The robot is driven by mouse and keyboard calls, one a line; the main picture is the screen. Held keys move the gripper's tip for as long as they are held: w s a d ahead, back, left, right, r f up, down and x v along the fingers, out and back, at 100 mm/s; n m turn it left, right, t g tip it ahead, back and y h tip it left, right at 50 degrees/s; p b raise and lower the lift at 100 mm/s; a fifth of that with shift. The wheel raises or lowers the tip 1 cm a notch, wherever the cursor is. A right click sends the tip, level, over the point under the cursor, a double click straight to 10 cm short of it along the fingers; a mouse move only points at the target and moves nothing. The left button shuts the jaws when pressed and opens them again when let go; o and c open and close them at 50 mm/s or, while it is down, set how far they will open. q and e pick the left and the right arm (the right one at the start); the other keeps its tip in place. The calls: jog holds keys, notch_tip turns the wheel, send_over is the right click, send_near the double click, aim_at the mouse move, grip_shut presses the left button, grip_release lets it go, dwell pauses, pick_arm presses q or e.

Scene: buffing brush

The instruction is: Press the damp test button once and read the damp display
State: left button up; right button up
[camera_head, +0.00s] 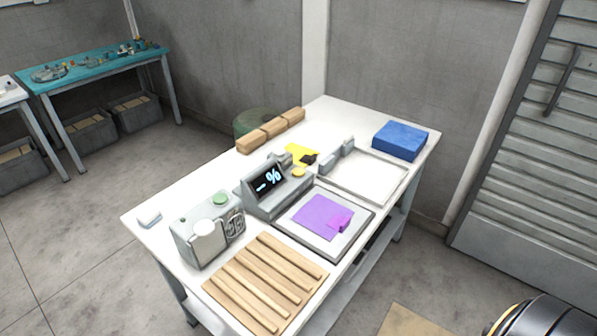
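The damp display (268,180) is a dark slanted screen on a grey housing in the middle of the white table. It shows a pale blue dash and a "%" sign, with no clear number. A purple cloth (318,216) lies on the grey framed plate (290,232) joined to that housing. A round yellow button-like piece (299,171) sits behind the display at its right. I cannot tell which is the damp test button. Neither gripper is in view.
A slatted wooden rack (262,283) fills the table's front. Behind are a white tray (362,183), a blue block (400,140), a yellow cloth (303,153) and wooden blocks (272,130). A small grey piece (149,218) lies at the left edge of the white table (160,205).

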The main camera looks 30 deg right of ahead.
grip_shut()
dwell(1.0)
